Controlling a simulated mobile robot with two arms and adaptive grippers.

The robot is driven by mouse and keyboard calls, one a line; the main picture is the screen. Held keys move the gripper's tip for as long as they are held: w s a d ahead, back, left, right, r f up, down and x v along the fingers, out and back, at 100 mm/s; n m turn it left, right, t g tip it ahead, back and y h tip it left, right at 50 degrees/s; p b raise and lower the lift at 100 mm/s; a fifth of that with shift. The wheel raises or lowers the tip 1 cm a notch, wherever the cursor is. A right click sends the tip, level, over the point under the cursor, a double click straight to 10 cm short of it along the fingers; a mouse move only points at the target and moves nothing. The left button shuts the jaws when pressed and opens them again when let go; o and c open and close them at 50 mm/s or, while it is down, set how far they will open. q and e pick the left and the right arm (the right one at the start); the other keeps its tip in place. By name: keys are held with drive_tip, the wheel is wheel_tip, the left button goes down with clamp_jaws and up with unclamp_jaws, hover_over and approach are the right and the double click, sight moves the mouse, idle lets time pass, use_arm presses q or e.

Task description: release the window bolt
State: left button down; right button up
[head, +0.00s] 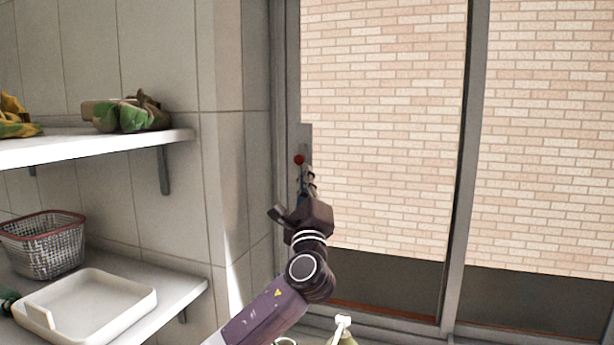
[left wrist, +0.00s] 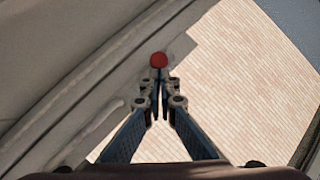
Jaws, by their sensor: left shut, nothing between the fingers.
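The window bolt (head: 299,160) shows as a small red knob on a grey plate on the left upright of the window frame. The red knob also shows in the left wrist view (left wrist: 158,60), just beyond my fingertips. My left gripper (head: 307,176) is shut and empty, pointing up at the window frame just below the knob. In the left wrist view its fingertips (left wrist: 160,82) meet right under the knob; I cannot tell whether they touch it. The lower part of the bolt plate is hidden behind my gripper. My right gripper is not in view.
A white upper shelf (head: 98,146) with green and brown items stands at the left. Below it, a lower shelf (head: 185,291) holds a wire basket (head: 43,246) and a white tray (head: 88,304). The window area to the right is clear.

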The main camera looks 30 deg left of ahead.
sight(306, 158)
use_arm(q)
wheel_tip(306, 158, up, 4)
drive_tip(key=shift+r+p, duration=0.15)
drive_tip(key=shift+p, duration=1.05)
drive_tip(key=shift+s, duration=0.1)
drive_tip(key=shift+f, duration=0.2)
